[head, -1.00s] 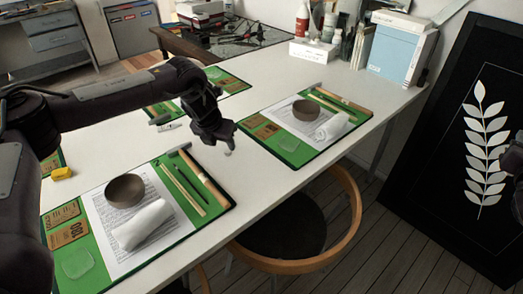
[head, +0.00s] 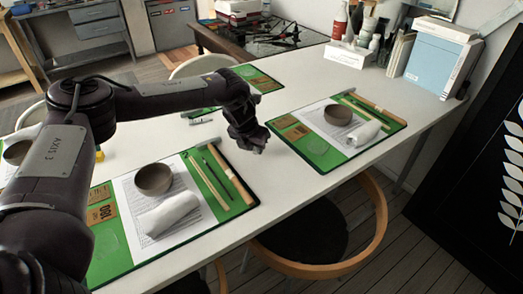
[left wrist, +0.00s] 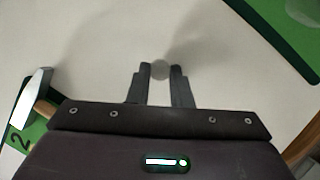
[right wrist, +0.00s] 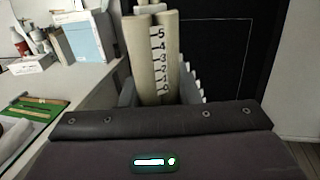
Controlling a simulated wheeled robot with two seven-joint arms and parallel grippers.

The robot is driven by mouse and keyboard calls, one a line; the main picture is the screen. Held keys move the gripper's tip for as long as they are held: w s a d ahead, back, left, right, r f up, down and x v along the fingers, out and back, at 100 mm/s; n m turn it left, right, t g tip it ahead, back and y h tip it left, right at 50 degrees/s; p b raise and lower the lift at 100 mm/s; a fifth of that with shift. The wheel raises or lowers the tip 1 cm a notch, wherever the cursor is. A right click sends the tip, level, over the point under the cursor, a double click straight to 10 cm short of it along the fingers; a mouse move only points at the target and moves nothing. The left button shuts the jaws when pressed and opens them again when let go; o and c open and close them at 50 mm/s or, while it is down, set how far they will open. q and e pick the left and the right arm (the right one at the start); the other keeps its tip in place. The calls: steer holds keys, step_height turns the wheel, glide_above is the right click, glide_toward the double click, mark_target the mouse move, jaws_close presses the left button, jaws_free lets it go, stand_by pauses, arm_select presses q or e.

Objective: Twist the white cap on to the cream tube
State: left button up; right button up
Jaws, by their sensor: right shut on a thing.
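The cream tube (right wrist: 143,60) stands between the fingers of my right gripper (right wrist: 155,92) in the right wrist view, with a column of black numbers on it. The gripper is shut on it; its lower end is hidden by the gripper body. My right gripper is outside the head view. My left gripper (head: 256,147) is over the white table, near the front edge between two green mats. In the left wrist view, a small round pale thing, seemingly the white cap (left wrist: 160,70), sits between the close-set fingertips of my left gripper (left wrist: 161,73). The cap and tube are apart.
A green mat (head: 235,205) with a brown bowl (head: 153,179), a white roll (head: 171,214) and sticks lies nearest. Another set mat (head: 320,160) lies to the right. A chair (head: 375,215) stands at the front edge. A black panel (head: 470,200) leans at right.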

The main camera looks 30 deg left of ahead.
mark_target(255, 152)
arm_select(q)
jaws_close()
step_height(255, 152, up, 20)
steer(key=shift+p, duration=0.45)
arm_select(e)
steer(key=shift+r, duration=0.4)
steer(key=shift+o, duration=1.4)
jaws_close()
arm_select(q)
steer(key=shift+d, duration=0.1)
arm_select(e)
steer(key=shift+a, duration=0.1)
